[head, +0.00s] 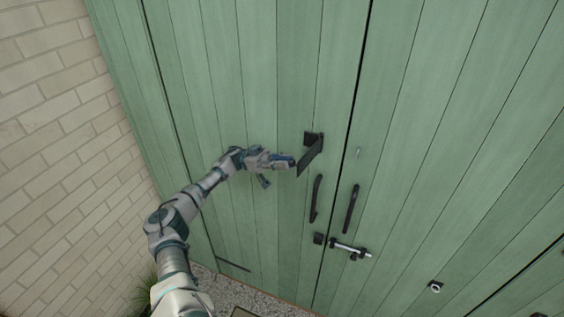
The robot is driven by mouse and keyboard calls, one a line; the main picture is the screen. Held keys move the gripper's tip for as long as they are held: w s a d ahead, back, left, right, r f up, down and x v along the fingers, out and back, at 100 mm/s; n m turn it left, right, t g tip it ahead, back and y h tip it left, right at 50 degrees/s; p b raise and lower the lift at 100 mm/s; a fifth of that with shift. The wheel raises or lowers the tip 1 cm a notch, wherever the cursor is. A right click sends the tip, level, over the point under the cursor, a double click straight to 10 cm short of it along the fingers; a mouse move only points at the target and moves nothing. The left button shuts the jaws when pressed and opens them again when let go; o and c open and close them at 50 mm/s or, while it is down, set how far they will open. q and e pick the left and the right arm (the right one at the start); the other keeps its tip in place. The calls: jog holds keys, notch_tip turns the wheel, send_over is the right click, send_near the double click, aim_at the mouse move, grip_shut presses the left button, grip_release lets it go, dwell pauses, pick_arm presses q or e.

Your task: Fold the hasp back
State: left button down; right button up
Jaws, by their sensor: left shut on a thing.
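The dark hasp (310,154) is on the left green door, near the gap between the two doors. Its plate stands out from the door and points down and to the left. A small staple (359,153) shows on the right door, apart from the hasp. My left gripper (292,163) is shut on the hasp, at the plate's lower left end. The fingertips are small here and partly hidden by the gripper body. My right gripper is not in view.
Two dark handles, left (316,198) and right (351,208), stand out below the hasp. A metal bolt (350,249) lies lower, across the right door. A brick wall (55,150) is at the left. Gravel (245,290) covers the ground.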

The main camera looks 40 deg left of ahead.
pick_arm(q)
jog(key=c, duration=1)
grip_release()
jog(key=shift+w+r+t, duration=0.1)
jog(key=shift+r+t, duration=0.1)
jog(key=shift+t, duration=0.1)
jog(key=shift+w+d+f, duration=0.1)
jog(key=shift+w+d, duration=0.05)
jog(key=shift+d, duration=0.05)
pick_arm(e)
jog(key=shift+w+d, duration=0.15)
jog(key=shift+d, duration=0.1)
pick_arm(q)
jog(key=shift+a, duration=0.15)
jog(key=v, duration=0.7)
jog(key=shift+a+f, duration=0.2)
jog(key=shift+f, duration=0.05)
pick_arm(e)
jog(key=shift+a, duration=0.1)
pick_arm(q)
jog(key=shift+w+d, duration=0.1)
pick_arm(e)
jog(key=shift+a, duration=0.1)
